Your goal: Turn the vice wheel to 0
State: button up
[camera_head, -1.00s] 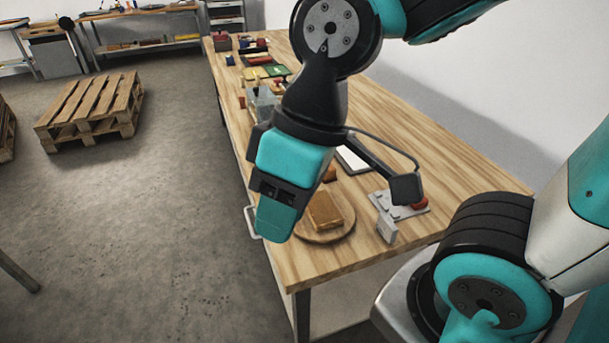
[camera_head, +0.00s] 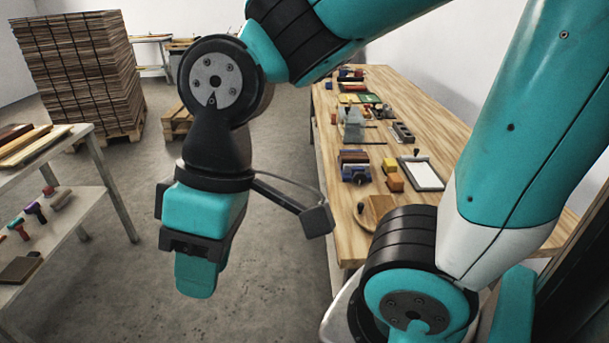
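I cannot clearly make out a vice wheel or its marks. On the wooden workbench (camera_head: 425,138) at the right, a blue and dark block-like item (camera_head: 355,173) and a grey upright fixture (camera_head: 353,126) are too small to identify. My gripper (camera_head: 196,278) hangs pointing down over open floor, left of the workbench and apart from it. It is seen from the side, so its finger gap is hidden. Nothing shows held below its fingertips.
A white-topped tray (camera_head: 420,173), orange blocks (camera_head: 394,182) and a round wooden board (camera_head: 372,208) are on the workbench. My arm partly hides its near end. A tall wood stack (camera_head: 80,75) stands behind. The floor between is clear.

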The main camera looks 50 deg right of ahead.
aim_at(359, 178)
jog(key=u, duration=0.2)
jog(key=i, duration=3.2)
jog(key=z, duration=3.2)
